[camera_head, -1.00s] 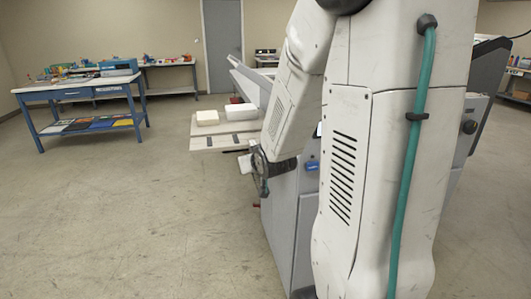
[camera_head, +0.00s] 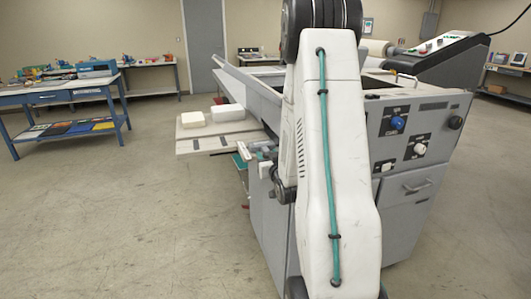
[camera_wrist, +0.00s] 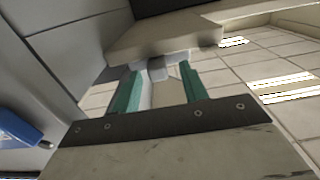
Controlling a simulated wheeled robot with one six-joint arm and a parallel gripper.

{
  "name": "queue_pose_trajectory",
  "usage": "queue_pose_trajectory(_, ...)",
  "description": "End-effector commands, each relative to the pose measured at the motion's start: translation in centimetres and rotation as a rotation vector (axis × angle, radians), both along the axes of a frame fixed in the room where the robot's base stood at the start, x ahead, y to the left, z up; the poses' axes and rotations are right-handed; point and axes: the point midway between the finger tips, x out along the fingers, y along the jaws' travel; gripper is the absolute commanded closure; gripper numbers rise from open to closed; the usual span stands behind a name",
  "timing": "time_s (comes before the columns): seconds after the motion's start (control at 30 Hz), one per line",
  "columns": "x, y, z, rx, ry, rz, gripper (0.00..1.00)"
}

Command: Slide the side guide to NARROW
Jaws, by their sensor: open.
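In the wrist view, a small grey block (camera_wrist: 160,70), possibly the side guide's grip, shows just past and between the tips of my gripper (camera_wrist: 160,76). My gripper's two teal fingers are apart, and I cannot tell whether they touch the block. The block lies at the edge of a pale board (camera_wrist: 165,34). In the head view, the pale feed table (camera_head: 190,148) with dark strips juts from the left side of the grey machine (camera_head: 262,215). My gripper (camera_head: 243,153) is at the table's near right corner, partly hidden by my arm. No NARROW mark is readable.
The machine's front has a blue knob (camera_head: 397,122) and a white knob (camera_head: 420,148). A blue workbench (camera_head: 60,92) stands far left. The floor left of the machine is clear.

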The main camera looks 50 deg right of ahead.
Motion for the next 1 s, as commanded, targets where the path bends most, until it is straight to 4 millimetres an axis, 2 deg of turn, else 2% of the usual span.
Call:
queue_pose_trajectory(0.43,0.0,-1.7,0.0,0.000,0.000,-0.014,0.56)
queue_pose_trajectory(0.5,-0.1,-1.7,0.0,0.000,0.000,-0.015,0.76)
queue_pose_trajectory(0.6,-0.1,-1.7,0.0,0.000,0.000,-0.015,1.00)
queue_pose_trajectory(0.77,0.3,-1.9,0.0,0.000,0.000,-0.014,1.00)
queue_pose_trajectory(1.0,3.4,-3.7,0.0,-0.001,0.000,-0.013,1.00)
